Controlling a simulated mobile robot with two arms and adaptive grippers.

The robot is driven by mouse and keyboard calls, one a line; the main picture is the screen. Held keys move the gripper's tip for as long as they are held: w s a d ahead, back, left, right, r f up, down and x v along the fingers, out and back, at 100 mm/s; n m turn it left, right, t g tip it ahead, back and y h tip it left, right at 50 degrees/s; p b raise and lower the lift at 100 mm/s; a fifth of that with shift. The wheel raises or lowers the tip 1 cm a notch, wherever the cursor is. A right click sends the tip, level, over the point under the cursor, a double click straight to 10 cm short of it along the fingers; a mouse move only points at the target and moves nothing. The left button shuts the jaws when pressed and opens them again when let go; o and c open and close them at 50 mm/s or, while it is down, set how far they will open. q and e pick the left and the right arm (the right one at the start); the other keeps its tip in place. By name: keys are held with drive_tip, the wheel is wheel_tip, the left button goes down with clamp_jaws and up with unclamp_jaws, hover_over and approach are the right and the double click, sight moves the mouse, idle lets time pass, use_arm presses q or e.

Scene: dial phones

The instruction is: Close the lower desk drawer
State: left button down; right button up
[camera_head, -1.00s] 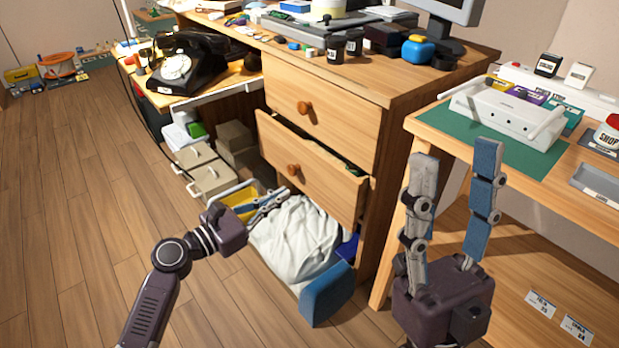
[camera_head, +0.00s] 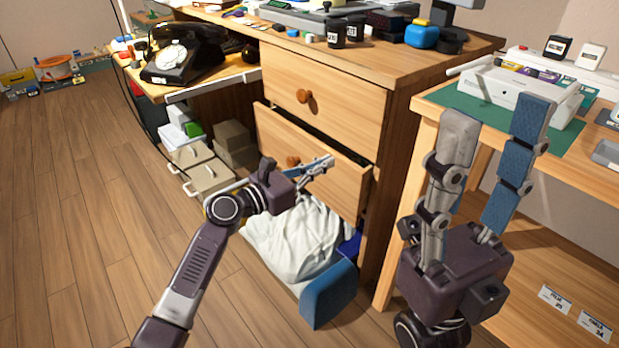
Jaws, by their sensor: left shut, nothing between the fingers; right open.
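The lower desk drawer (camera_head: 335,183) stands partly pulled out below the upper drawer (camera_head: 338,105), which looks shut. The lower drawer's round wooden knob (camera_head: 292,161) shows on its front, partly near my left gripper. My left gripper (camera_head: 330,162) is shut and empty, its fingers pointing right in front of the lower drawer's face, close to the knob. I cannot tell whether it touches the drawer. My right gripper (camera_head: 496,128) is open and empty, fingers up, in front of the side table at the right.
A blue bin (camera_head: 328,295) with a white bag (camera_head: 293,240) stands on the floor below the drawer. File boxes (camera_head: 207,176) stand left of it under the desk. A side table (camera_head: 420,135) with a green mat is at right.

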use_arm(q)
drive_tip(key=shift+w+d, duration=0.25)
drive_tip(key=shift+d, duration=0.1)
drive_tip(key=shift+w+d+r, duration=0.15)
drive_tip(key=shift+w+d, duration=0.3)
drive_tip(key=shift+d, duration=0.1)
drive_tip(key=shift+w+d, duration=0.3)
drive_tip(key=shift+d, duration=0.15)
